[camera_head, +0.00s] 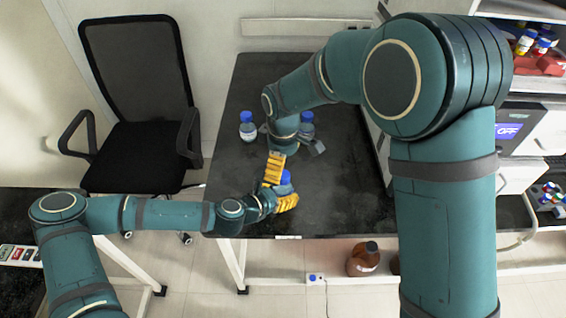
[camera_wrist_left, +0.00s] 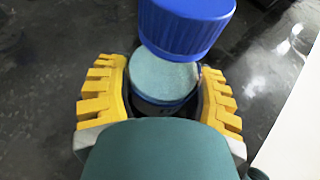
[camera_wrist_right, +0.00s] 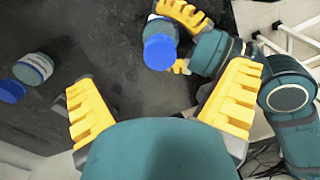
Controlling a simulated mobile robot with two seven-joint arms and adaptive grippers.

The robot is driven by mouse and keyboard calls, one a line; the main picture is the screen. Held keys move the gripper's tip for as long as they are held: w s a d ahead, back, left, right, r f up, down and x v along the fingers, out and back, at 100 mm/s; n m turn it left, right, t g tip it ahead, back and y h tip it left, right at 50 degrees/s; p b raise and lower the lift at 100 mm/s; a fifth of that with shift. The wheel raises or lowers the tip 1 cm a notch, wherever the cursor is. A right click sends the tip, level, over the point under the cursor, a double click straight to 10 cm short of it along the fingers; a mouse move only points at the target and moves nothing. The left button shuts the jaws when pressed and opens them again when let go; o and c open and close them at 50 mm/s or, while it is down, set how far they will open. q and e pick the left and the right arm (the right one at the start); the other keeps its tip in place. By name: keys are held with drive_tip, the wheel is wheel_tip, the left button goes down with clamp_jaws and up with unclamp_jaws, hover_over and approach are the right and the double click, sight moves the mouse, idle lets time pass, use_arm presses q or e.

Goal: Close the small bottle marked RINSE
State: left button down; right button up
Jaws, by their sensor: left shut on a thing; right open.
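The small bottle (camera_wrist_left: 160,83) is held between the yellow fingers of my left gripper (camera_head: 283,198), near the front edge of the dark table. Its blue cap (camera_head: 286,177) is at the top; it also shows in the left wrist view (camera_wrist_left: 185,25) and the right wrist view (camera_wrist_right: 159,52). I cannot tell whether the cap is screwed tight. The RINSE marking is not readable. My right gripper (camera_wrist_right: 160,78) is open, its fingers apart and empty. The cap shows ahead of them, apart from both. In the head view my right gripper (camera_head: 275,167) is beside the cap.
Two more blue-capped bottles stand farther back on the table (camera_head: 245,85), one at left (camera_head: 247,128) and one at right (camera_head: 306,124), partly hidden by my right arm. A black chair (camera_head: 140,90) stands left of the table. A brown bottle (camera_head: 362,262) is below the table's front edge.

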drive_tip(key=shift+r, duration=0.15)
wheel_tip(320, 180, up, 12)
idle(0.5)
use_arm(q)
drive_tip(key=shift+c, duration=0.6)
unclamp_jaws()
drive_tip(key=v, duration=1.2)
drive_tip(key=shift+f, duration=0.1)
